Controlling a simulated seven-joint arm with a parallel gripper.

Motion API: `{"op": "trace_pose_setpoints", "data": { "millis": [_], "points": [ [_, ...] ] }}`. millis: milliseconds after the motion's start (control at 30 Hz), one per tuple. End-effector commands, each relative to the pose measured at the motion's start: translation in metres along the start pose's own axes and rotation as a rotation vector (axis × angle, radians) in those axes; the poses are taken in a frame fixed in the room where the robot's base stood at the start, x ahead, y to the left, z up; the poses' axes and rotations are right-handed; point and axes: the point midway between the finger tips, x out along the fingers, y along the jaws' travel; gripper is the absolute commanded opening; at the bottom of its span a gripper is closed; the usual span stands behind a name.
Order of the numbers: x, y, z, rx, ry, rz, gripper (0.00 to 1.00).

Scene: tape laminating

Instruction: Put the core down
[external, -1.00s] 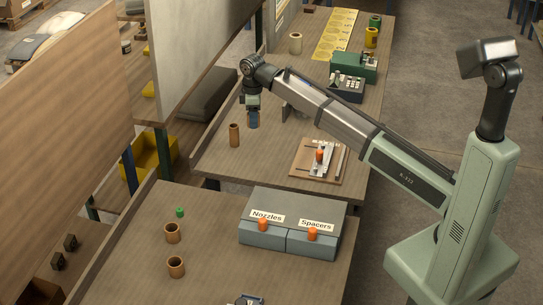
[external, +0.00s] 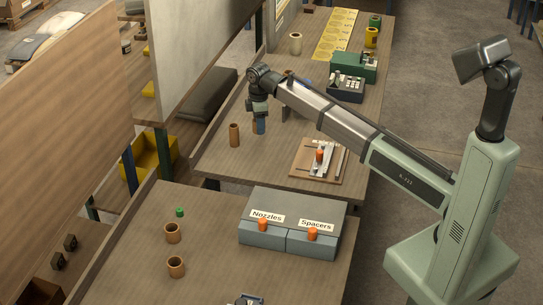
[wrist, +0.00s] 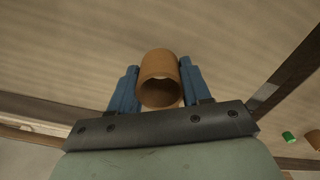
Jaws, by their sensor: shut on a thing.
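My gripper (external: 259,125) is over the far table, its blue fingers pointing down. In the wrist view, a brown cardboard core (wrist: 158,62) sits between the two blue fingers, its open end towards the camera. My gripper is shut on it. In the external view the fingers hide most of this core, and I cannot tell whether its lower end touches the table. Another brown core (external: 234,134) stands upright on the far table, just left of my gripper.
A wooden board with an orange-topped piece (external: 320,155) lies right of my gripper. A green machine (external: 352,67) and a pale roll (external: 295,43) are farther back. The near table holds two brown cores (external: 173,233), a small green piece (external: 180,212) and grey bins labelled Nozzles and Spacers (external: 290,240).

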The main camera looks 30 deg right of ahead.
Motion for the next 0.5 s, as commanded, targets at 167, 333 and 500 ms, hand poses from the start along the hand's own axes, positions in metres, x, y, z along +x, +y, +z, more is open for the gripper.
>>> {"op": "trace_pose_setpoints", "data": {
  "millis": [167, 333, 500],
  "points": [
    [0.013, 0.000, 0.000, 0.000, 0.000, 0.000, 0.19],
    [0.033, 0.000, 0.000, 0.001, -0.001, -0.001, 0.19],
    [0.047, 0.000, 0.000, 0.001, 0.000, 0.000, 0.19]
  ]
}}
